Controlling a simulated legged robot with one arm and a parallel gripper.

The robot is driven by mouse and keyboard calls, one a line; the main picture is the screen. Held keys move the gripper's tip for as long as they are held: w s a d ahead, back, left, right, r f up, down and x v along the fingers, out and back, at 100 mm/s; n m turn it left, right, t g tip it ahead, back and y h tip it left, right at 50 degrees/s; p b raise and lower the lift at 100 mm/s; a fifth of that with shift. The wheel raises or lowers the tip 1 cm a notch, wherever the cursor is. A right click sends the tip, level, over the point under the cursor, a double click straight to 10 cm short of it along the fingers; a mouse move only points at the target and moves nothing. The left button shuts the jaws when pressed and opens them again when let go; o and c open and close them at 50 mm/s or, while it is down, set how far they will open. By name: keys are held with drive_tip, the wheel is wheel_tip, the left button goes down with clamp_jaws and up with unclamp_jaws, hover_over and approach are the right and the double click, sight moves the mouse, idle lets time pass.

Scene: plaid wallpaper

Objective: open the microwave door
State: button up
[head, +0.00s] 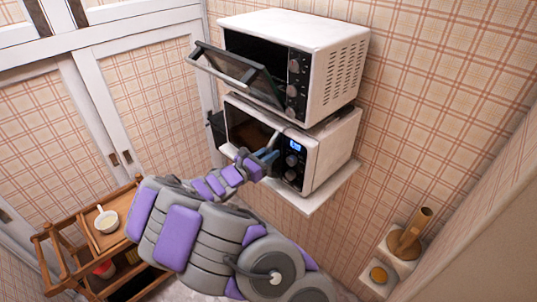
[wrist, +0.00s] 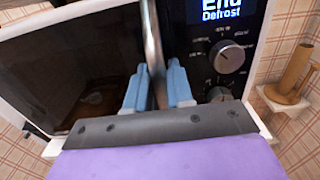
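The white microwave (head: 328,150) is the lower of two stacked appliances, with a lit blue display and knobs on its right side. Its dark door (head: 250,130) looks shut in the head view; the wrist view also shows the dark door window (wrist: 95,75). My gripper (head: 264,158) is at the right edge of this door. In the wrist view its blue fingers (wrist: 157,85) stand on either side of the upright metal door handle (wrist: 152,35) and appear closed on it. The display (wrist: 222,10) reads "End Defrost". My gripper hides the lower part of the handle.
A white toaster oven (head: 310,40) sits on top, its glass door (head: 238,72) tilted down open above my gripper. A white shelf (head: 315,200) carries the microwave. A wooden cart (head: 125,235) stands lower left; a wooden cylinder (head: 408,235) stands lower right.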

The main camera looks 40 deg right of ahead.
clamp_jaws()
